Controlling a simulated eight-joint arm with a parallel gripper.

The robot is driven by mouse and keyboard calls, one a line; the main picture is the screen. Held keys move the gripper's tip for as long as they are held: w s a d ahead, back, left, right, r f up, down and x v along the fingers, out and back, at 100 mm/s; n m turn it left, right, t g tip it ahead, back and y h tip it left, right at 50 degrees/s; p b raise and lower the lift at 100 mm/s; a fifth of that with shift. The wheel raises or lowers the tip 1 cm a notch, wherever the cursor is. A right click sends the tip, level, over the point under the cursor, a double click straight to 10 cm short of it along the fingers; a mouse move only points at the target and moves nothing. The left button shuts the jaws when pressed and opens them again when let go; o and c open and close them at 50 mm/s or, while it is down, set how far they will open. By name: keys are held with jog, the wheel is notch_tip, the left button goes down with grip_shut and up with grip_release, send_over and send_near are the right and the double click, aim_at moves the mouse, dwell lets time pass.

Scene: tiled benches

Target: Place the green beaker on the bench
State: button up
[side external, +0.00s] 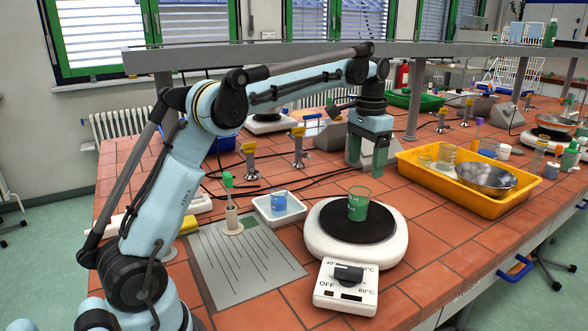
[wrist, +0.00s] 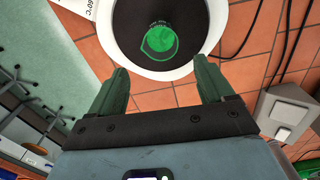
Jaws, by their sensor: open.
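The green beaker (side external: 358,205) stands upright on the dark plate of the white hot plate (side external: 318,243) in the side external view. In the wrist view the beaker (wrist: 160,42) shows from above, beyond the fingertips. My gripper (side external: 368,160) is open and empty, above the bench and behind the beaker, apart from it. The bench (side external: 440,265) has red-brown tiles.
A yellow tray (side external: 430,184) with a metal bowl (side external: 486,178) stands to the right. A grey mat (side external: 225,280) lies further left. Tiles right of the hot plate are clear.

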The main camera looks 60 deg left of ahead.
aim_at(359, 203)
notch_tip(359, 203, down, 7)
jog(key=shift+r, duration=0.1)
jog(key=shift+s+a+f, duration=0.1)
jog(key=shift+s+f, duration=0.05)
jog(key=shift+f, duration=1.2)
jog(key=shift+s+a+f, duration=0.1)
jog(key=shift+f, duration=1.2)
jog(key=c, duration=1.2)
jog(key=shift+c, duration=0.2)
jog(key=shift+r, duration=0.15)
